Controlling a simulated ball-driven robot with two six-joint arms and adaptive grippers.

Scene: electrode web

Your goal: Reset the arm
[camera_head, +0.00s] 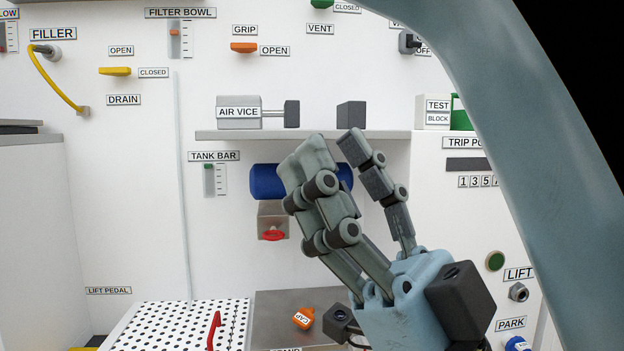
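My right gripper (332,152) is in the middle of the view, pointing up and a little left. Its fingers stand apart with a gap between them, and nothing shows between them. It is in front of a blue cylinder (265,182) below the wall shelf and hides part of it. A curved blue-grey link of my own arm crosses the right side. My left gripper is not in view. No part labelled as a reset shows; a partly hidden "TRIP PO..." label (463,142) is at the right, above a row of digits (477,181).
Below are a perforated white plate (170,325), a red handle (214,330) and an orange cap (303,318). A yellow hose (53,83) hangs at left.

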